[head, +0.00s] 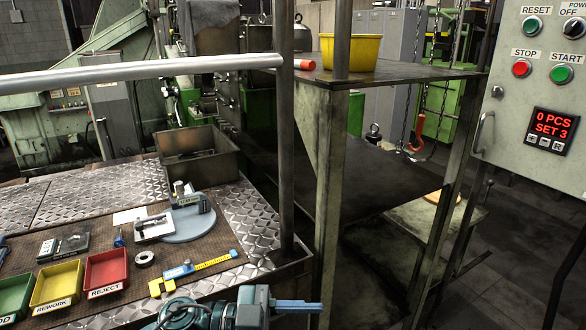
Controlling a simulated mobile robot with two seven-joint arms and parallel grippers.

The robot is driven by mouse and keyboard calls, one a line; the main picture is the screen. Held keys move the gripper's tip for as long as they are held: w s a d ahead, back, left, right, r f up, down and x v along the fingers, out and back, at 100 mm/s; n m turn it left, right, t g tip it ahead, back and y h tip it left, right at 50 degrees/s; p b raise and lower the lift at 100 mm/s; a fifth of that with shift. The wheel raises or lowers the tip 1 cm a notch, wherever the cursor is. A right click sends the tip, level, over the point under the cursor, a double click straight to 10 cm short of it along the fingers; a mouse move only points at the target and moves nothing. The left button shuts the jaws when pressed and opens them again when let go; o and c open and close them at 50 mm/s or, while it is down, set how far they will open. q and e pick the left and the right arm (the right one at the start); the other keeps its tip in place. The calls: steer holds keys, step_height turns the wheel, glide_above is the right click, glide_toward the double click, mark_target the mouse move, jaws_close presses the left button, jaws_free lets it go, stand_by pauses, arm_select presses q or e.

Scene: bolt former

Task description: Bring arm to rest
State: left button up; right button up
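My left gripper (296,306) shows at the bottom edge, left of the middle, with a grey body and blue fingers pointing right. Its teal arm enters from the bottom left. The fingers overlap from this side, so their gap is hidden. I see nothing held in them. The gripper is in front of the near edge of the workbench. My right arm and gripper are not in view.
The bench holds green, yellow (57,284) and red (106,271) bins, a blue-yellow caliper (200,267) and a gauge stand (188,222). A steel post (287,150) and rail (140,74) cross the view. A control panel (530,90) hangs at right.

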arm_select(q)
steer(key=w+a+f+n+t+y, duration=0.3)
steer(key=a+f+n+t+y, duration=0.45)
steer(key=n+t, duration=0.8)
steer(key=s+a+f+n+g+y, duration=0.2)
steer(key=s+a+f+y, duration=0.2)
steer(key=f, duration=0.5)
steer(key=s+a+f+n+g+y, duration=0.2)
steer(key=s+a+f+g+y, duration=0.1)
steer(key=s+f, duration=0.6)
steer(key=a+f+y, duration=0.1)
steer(key=a, duration=0.1)
steer(key=shift+s+a, duration=0.15)
steer(key=shift+a, duration=0.2)
steer(key=shift+c, duration=0.2)
